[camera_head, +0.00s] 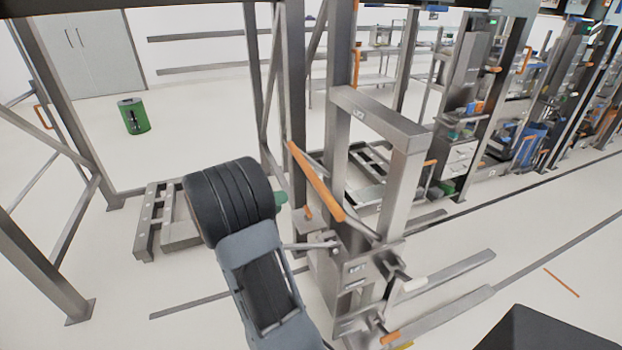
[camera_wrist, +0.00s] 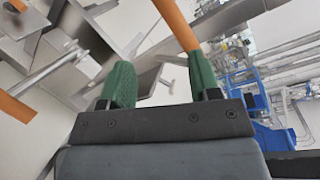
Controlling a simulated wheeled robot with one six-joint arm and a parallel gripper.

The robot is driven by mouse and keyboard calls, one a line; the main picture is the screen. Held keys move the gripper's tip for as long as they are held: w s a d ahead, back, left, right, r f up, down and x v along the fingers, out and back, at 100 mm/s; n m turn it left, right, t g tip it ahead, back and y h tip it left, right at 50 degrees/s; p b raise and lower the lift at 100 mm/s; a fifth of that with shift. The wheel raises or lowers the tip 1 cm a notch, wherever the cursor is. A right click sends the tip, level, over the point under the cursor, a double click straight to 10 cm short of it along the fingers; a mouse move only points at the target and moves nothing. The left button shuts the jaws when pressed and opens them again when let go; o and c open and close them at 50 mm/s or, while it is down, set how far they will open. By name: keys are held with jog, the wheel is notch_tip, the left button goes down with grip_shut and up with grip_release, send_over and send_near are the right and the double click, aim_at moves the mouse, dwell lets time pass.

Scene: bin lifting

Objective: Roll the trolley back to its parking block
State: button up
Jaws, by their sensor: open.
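The trolley (camera_head: 382,108) looks like a grey metal lift with an upright frame and low forks reaching right, in the middle of the head view. Its slanted orange handle bar (camera_head: 316,181) also shows in the wrist view (camera_wrist: 176,22). My gripper (camera_wrist: 163,78) has green fingers spread apart. The orange bar runs down toward the right finger, near or behind its tip; contact cannot be told. In the head view my gripper is mostly hidden behind my arm, with one green part showing left of the handle. I cannot clearly identify the parking block.
A low grey frame (camera_head: 152,222) lies on the floor at left. Steel posts (camera_head: 60,150) stand left. A green bin (camera_head: 133,115) stands farther back. Racks and workstations (camera_head: 465,130) line the right. Open floor with an orange mark (camera_head: 562,283) lies front right.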

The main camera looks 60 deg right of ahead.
aim_at(312, 174)
jog(key=d+n+h, duration=0.1)
jog(key=d+n, duration=0.1)
jog(key=d, duration=0.4)
jog(key=d+n+t+h, duration=0.1)
jog(key=d+n, duration=0.2)
jog(key=d, duration=0.3)
jog(key=d+n+h, duration=0.2)
jog(key=d+n, duration=0.1)
jog(key=d, duration=0.3)
jog(key=shift+d+f, duration=0.2)
jog(key=shift+f, duration=0.05)
jog(key=shift+c, duration=0.4)
jog(key=shift+s, duration=0.1)
grip_shut()
